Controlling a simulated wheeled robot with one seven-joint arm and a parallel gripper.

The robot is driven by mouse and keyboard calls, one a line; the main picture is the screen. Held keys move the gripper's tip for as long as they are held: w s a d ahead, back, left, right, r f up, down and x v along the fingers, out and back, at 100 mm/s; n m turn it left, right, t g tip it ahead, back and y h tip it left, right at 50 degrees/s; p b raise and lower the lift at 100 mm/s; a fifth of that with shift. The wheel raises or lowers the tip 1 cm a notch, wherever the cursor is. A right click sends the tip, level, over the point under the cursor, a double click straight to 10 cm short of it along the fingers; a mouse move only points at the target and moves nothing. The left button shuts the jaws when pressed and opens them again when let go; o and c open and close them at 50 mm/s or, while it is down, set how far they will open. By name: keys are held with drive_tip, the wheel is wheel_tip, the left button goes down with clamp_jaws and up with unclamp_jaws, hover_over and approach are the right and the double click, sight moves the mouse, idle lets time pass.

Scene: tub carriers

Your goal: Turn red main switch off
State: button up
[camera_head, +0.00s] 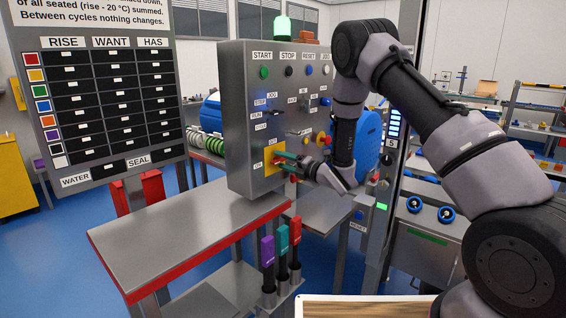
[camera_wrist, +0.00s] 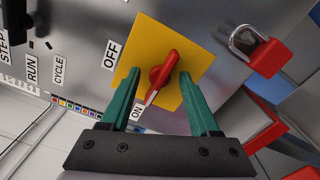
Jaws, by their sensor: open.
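The red main switch (camera_wrist: 163,76) is a rotary handle on a yellow square plate (camera_wrist: 186,47) in the wrist view. Its white-marked end points at the ON label (camera_wrist: 137,112); the OFF label (camera_wrist: 110,54) is at the plate's upper left side. My gripper (camera_wrist: 160,74) is open, with one teal finger on each side of the red handle, and it does not appear clamped on it. In the head view, my gripper (camera_head: 284,160) is at the yellow plate (camera_head: 268,165), low on the grey control panel (camera_head: 238,110), and hides most of the switch.
A red padlock (camera_wrist: 268,57) hangs beside the plate in the wrist view. Buttons, selectors and labels cover the panel above. A grey table with a red edge (camera_head: 190,240) stands below, with purple, teal and red handled tools (camera_head: 281,240) in front.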

drive_tip(key=shift+w+a, duration=0.1)
drive_tip(key=shift+a, duration=0.05)
clamp_jaws()
drive_tip(key=shift+m, duration=0.4)
drive_tip(key=m, duration=1.7)
drive_tip(key=shift+f, duration=0.2)
drive_tip(key=shift+m, duration=0.3)
